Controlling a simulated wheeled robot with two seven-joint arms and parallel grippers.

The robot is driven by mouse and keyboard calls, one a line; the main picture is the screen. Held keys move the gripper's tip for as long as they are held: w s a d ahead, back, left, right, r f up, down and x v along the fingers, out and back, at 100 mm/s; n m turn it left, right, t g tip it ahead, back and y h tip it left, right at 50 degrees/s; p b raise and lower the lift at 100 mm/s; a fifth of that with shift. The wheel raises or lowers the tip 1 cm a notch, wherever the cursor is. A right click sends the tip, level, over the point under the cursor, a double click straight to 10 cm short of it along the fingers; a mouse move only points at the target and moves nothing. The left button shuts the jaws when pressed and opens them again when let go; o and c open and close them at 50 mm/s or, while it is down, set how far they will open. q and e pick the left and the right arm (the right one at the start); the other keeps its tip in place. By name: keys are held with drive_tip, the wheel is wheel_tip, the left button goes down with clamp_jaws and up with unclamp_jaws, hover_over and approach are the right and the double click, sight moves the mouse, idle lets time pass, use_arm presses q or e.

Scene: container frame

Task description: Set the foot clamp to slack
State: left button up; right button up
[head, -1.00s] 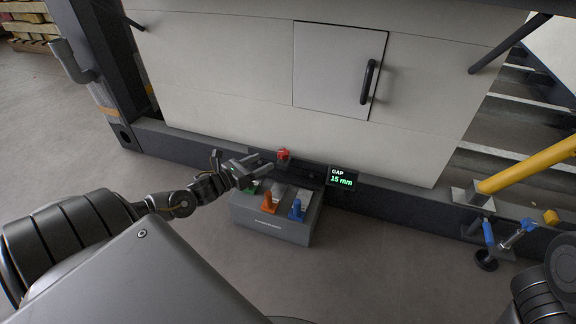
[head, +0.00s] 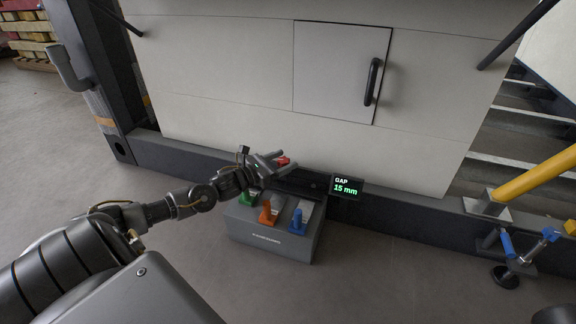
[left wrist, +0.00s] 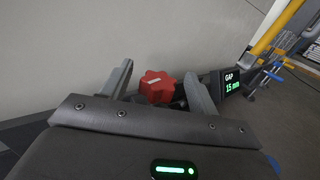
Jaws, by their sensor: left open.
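A red lobed knob (head: 283,161) sits on the dark beam at the foot of the white panel. It also shows in the left wrist view (left wrist: 157,87). My left gripper (head: 287,159) is open, its fingers by the knob. In the left wrist view the fingers lie to either side of the knob; I cannot tell whether they touch it. A grey box (head: 268,241) below carries a green lever (head: 247,196), an orange lever (head: 267,213) and a blue lever (head: 297,222). No label that I can read names the foot clamp. My right gripper is out of view.
A display (head: 346,187) right of the knob reads "GAP 15 mm". A yellow bar (head: 535,173) and a blue-handled device with a black foot (head: 505,276) stand at the right.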

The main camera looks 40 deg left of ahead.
use_arm(q)
drive_tip(key=shift+b+x, duration=0.4)
drive_tip(key=shift+x, duration=0.8)
drive_tip(key=shift+c, duration=0.2)
drive_tip(key=c, duration=0.9)
